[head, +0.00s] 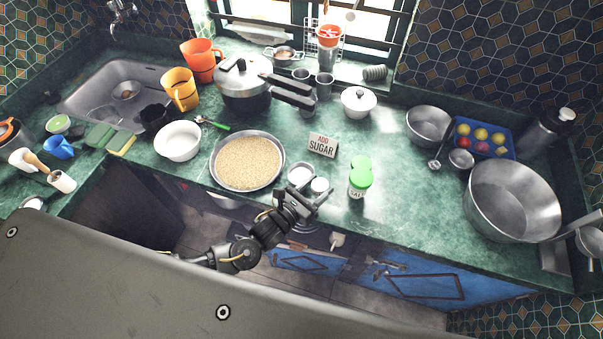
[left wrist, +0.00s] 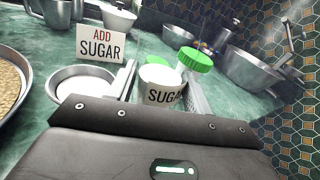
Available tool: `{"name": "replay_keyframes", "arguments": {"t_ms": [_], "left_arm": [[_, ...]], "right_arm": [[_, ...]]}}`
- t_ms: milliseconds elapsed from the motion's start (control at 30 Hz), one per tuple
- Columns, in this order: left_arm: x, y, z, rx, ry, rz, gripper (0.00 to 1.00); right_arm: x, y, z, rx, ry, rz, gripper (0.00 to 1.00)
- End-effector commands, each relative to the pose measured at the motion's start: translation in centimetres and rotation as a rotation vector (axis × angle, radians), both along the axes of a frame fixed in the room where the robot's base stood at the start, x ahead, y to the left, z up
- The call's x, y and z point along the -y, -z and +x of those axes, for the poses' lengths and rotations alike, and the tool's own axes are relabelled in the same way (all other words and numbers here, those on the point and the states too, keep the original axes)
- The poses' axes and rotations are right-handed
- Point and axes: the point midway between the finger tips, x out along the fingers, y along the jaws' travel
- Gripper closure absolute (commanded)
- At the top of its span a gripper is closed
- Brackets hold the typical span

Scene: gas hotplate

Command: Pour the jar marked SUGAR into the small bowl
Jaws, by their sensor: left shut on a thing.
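The jar marked SUGAR (left wrist: 160,84) is a small white open-topped jar with pale contents, upright between my left gripper's fingers in the left wrist view. It also shows in the head view (head: 319,184). My left gripper (head: 314,192) is shut on it, at the counter's front edge; I cannot tell whether the jar touches the counter. The small bowl (head: 300,173) is shallow and metal with a pale inside. It lies just left of the jar, and it also shows in the left wrist view (left wrist: 80,82). My right gripper is not in view.
A wide pan of grain (head: 247,162) lies left of the small bowl. An ADD SUGAR sign (head: 323,145) stands behind. A green-lidded SALT jar (head: 359,187) stands close on the right, with another green lid behind it. The counter (head: 415,190) is clear farther right.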

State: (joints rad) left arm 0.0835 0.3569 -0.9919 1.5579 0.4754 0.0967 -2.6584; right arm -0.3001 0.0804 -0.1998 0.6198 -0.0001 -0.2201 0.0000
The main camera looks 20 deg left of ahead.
Motion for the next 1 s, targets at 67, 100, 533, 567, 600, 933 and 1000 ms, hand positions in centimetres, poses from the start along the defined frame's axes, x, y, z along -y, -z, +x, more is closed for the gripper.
{"name": "replay_keyframes", "arguments": {"t_ms": [67, 100, 533, 567, 600, 933, 1000], "left_arm": [[0.1, -0.4, 0.0, 0.041, 0.0, 0.052, 0.77], [0.1, -0.4, 0.0, 0.054, 0.0, 0.07, 0.77], [0.2, -0.4, -0.1, 0.078, 0.0, 0.103, 0.77], [0.2, -0.5, -0.1, 0.078, 0.0, 0.103, 0.77], [0.2, -0.7, -0.1, 0.078, 0.0, 0.103, 0.77], [0.2, -3.6, -0.1, 0.079, 0.0, 0.101, 0.77], [0.2, -4.1, -0.1, 0.079, 0.001, 0.101, 0.77]], "right_arm": [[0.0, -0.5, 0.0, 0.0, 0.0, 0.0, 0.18], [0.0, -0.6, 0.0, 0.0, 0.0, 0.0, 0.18], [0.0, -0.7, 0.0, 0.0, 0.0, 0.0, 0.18], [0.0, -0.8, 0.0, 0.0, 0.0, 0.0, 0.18], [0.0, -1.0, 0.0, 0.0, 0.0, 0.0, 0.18], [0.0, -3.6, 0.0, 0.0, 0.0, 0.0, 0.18], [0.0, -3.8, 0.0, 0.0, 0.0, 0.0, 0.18]]}}
